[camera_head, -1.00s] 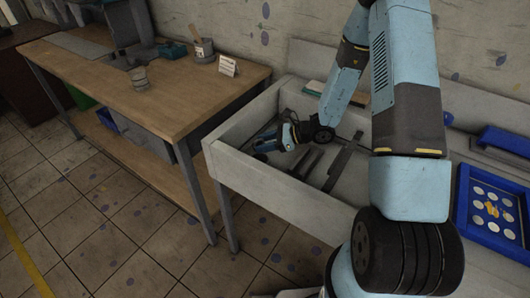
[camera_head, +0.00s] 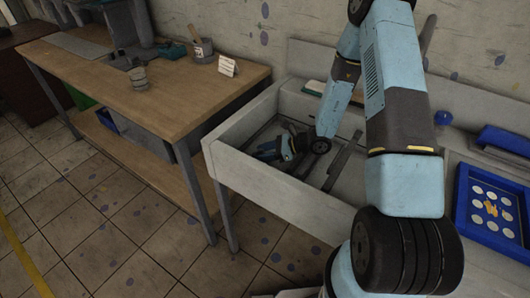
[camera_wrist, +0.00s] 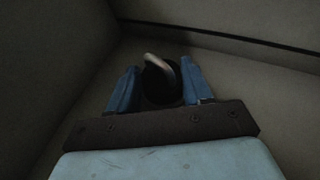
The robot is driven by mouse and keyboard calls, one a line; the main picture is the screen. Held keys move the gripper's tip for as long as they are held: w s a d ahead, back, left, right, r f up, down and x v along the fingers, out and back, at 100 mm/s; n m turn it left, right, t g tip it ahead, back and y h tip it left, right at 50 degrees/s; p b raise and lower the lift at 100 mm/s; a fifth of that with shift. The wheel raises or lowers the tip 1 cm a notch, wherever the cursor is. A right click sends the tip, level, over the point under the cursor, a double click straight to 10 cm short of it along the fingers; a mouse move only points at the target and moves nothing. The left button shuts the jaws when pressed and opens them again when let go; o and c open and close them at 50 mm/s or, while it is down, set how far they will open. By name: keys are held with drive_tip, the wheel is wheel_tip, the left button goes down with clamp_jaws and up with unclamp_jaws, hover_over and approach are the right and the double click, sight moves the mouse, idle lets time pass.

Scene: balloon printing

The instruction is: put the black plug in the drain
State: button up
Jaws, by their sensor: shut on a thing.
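My gripper (camera_head: 270,152) is low inside the grey sink (camera_head: 222,162), near its left end. In the wrist view my gripper (camera_wrist: 160,82) has its two blue fingers shut on the black plug (camera_wrist: 158,92). The plug is a dark round shape with a pale curved loop on top. It sits between the fingers, close to the sink floor. The drain cannot be made out in either view. I cannot tell whether the plug touches the floor or sits over the drain. The plug is not distinguishable in the head view.
The sink walls stand close around my gripper. Dark strips (camera_head: 340,165) show on the sink floor. A wooden table (camera_head: 170,95) with a tin, a pot and a white card stands to the left. A blue framed tray (camera_head: 490,208) lies on the right.

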drive_tip(key=shift+f, duration=0.4)
drive_tip(key=o, duration=1.1)
drive_tip(key=shift+r, duration=0.1)
